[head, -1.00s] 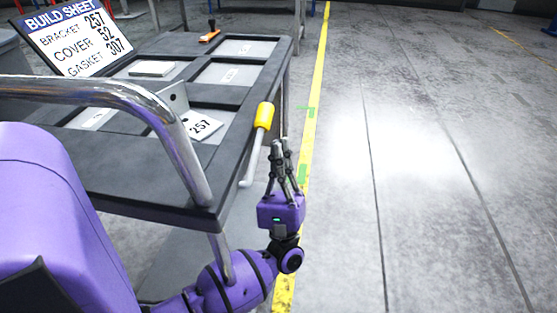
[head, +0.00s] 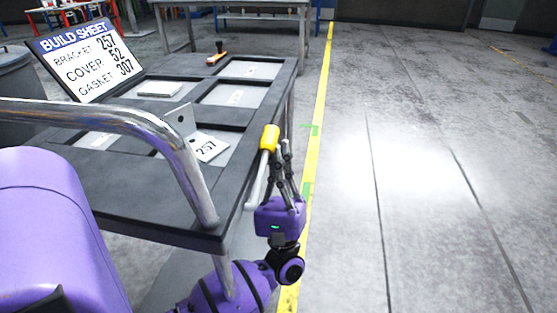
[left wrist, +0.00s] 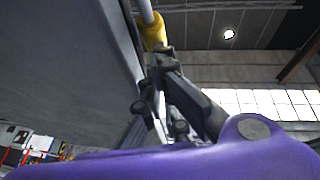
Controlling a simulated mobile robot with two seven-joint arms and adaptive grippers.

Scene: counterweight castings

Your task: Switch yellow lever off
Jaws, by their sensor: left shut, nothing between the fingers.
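The yellow lever (head: 269,139) is a yellow grip on a light grey rod at the right side of the dark cart. In the head view the grip is at the top and the rod slants down to the cart's side. My left gripper (head: 281,153) is shut and empty, pointing up, just right of the lever below the grip. In the left wrist view the yellow grip (left wrist: 152,32) shows just beyond the dark fingers (left wrist: 164,66). I cannot tell whether they touch it. My right gripper is not in view.
A chrome rail (head: 165,135) crosses the foreground. The floor right of the yellow line (head: 320,110) is clear.

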